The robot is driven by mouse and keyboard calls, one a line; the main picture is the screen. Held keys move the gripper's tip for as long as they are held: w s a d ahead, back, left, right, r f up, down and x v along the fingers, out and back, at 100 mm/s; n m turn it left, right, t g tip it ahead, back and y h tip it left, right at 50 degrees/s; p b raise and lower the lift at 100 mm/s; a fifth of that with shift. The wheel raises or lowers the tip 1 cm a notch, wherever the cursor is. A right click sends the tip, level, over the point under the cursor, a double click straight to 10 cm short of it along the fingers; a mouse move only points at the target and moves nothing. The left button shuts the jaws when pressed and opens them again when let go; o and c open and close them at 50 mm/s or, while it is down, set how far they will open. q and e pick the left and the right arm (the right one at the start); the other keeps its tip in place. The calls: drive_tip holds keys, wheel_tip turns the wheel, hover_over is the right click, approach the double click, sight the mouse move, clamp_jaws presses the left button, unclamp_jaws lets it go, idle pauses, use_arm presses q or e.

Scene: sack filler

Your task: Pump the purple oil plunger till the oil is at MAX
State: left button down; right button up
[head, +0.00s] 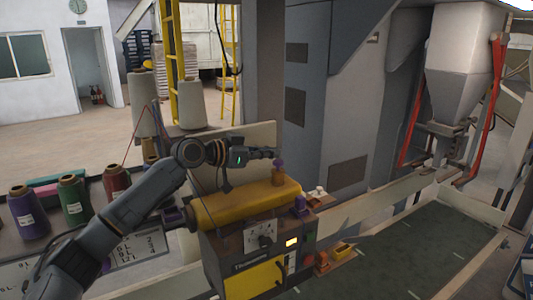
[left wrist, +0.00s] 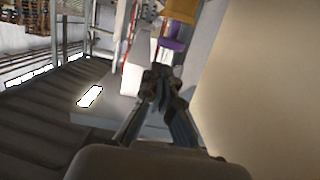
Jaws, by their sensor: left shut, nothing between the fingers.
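The purple plunger (head: 279,163) tops a small amber oil reservoir (head: 278,178) on the yellow sewing machine head (head: 243,205). My left gripper (head: 270,154) is level with the plunger's top, just to its left, with its fingers pointing right. In the left wrist view the closed, empty fingers (left wrist: 163,82) point toward the purple plunger (left wrist: 172,42), with the amber reservoir (left wrist: 192,13) beyond it. I cannot tell whether the fingertips touch the plunger. The oil level and the MAX mark are too small to read. My right gripper is not in view.
Several thread cones, including a purple one (head: 29,212) and a green one (head: 73,198), stand at the left. A grey control box (head: 245,262) sits below the machine head. A beige panel (head: 240,143) stands behind the gripper. A dark green conveyor belt (head: 420,255) runs at the right.

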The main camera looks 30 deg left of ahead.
use_arm(q)
drive_tip(key=r+b+v, duration=0.1)
drive_tip(key=b+v, duration=0.4)
drive_tip(key=v, duration=0.5)
drive_tip(key=shift+b, duration=0.3)
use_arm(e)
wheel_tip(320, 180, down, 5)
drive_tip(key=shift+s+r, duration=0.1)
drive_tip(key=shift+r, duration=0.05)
use_arm(q)
drive_tip(key=shift+r, duration=0.15)
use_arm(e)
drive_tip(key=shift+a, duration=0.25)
